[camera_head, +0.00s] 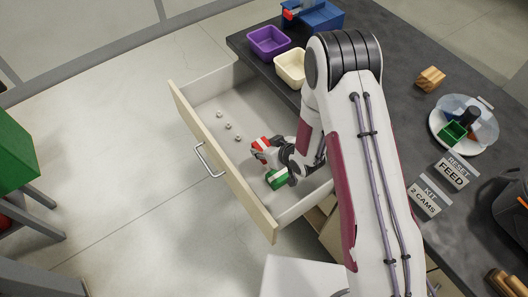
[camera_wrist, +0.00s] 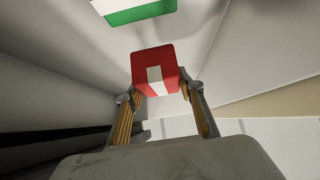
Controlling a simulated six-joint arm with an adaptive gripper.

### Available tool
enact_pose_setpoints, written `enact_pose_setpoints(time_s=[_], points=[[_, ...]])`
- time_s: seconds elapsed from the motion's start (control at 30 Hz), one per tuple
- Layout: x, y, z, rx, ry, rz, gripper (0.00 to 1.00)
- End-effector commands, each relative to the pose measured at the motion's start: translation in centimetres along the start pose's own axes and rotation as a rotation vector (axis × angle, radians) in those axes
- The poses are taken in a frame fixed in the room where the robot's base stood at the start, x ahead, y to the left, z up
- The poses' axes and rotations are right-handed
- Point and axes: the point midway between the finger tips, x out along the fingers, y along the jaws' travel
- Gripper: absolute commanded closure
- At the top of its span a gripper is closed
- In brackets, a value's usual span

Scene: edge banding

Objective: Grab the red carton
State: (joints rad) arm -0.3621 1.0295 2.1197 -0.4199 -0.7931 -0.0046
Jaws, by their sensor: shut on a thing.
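The red carton with a white stripe shows in the wrist view (camera_wrist: 153,72) between the two fingers of my gripper (camera_wrist: 158,96). My gripper is shut on it. In the head view the red carton (camera_head: 261,144) is at the end of my gripper (camera_head: 268,153), inside or just above the open drawer (camera_head: 213,101). I cannot tell whether it touches the drawer floor. My arm hides part of the drawer's right side.
A green and white carton (camera_head: 277,178) lies in the drawer near my gripper. Several small metal nuts (camera_head: 228,126) lie on the drawer floor. A purple bin (camera_head: 268,42) and a cream bin (camera_head: 290,66) stand on the dark worktop. The drawer front (camera_head: 225,165) is a raised wall.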

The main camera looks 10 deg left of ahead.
Motion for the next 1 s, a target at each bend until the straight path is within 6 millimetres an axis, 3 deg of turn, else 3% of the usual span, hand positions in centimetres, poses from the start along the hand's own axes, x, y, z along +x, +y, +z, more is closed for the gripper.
enact_pose_setpoints(time_s=[0.4, 1.0], points=[[-2.4, 0.0, -2.3, -0.001, -0.001, 0.000, 0.85], [-2.6, 0.0, -2.5, 0.000, 0.000, 0.000, 0.85]])
